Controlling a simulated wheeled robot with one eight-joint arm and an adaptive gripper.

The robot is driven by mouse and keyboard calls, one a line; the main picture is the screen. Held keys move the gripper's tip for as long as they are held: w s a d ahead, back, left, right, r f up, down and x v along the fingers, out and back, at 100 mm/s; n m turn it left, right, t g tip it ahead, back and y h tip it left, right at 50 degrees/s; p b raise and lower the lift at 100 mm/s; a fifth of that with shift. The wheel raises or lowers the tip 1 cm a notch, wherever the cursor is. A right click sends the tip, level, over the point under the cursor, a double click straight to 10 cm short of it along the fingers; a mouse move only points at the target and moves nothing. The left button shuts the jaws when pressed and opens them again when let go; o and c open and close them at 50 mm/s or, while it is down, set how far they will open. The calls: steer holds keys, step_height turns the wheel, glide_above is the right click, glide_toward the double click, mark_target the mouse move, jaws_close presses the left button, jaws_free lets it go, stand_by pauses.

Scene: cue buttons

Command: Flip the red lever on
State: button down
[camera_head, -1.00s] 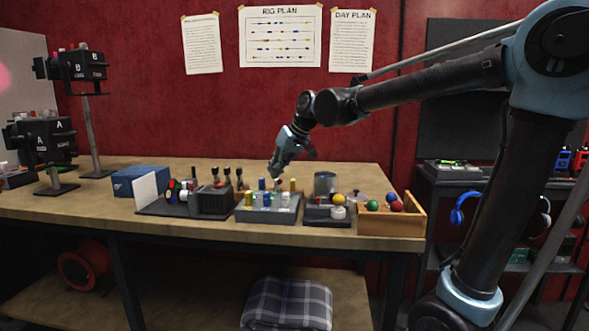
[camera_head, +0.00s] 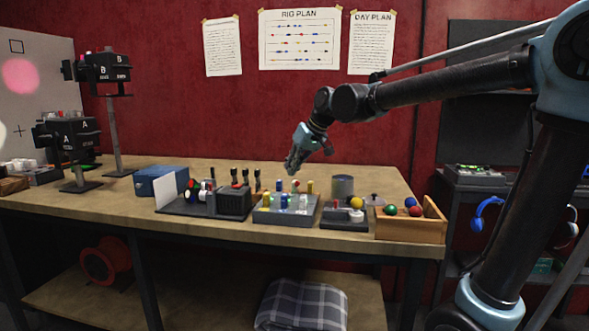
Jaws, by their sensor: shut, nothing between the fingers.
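A grey console box (camera_head: 285,214) on the wooden bench carries several small levers or posts in blue, yellow, white and red. A small red tip (camera_head: 296,185), probably the red lever, shows at its back edge just below my fingers. Its tilt is too small to tell. My gripper (camera_head: 291,172) is shut and empty, pointing down above the back of the console. I see a small gap between the fingertips and the console posts, but cannot tell the depth. Another small red piece (camera_head: 336,204) stands on the black box at the right.
A black unit with dark upright handles (camera_head: 233,202) stands left of the console. Black lamps (camera_head: 72,138) stand at left. The bench front strip is clear.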

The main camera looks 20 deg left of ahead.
steer(key=shift+d+r, duration=0.1)
steer(key=s+d+r, duration=0.1)
steer(key=d+r, duration=0.5)
steer(key=d, duration=0.1)
steer(key=shift+s+r, duration=0.2)
steer(key=shift+r, duration=0.05)
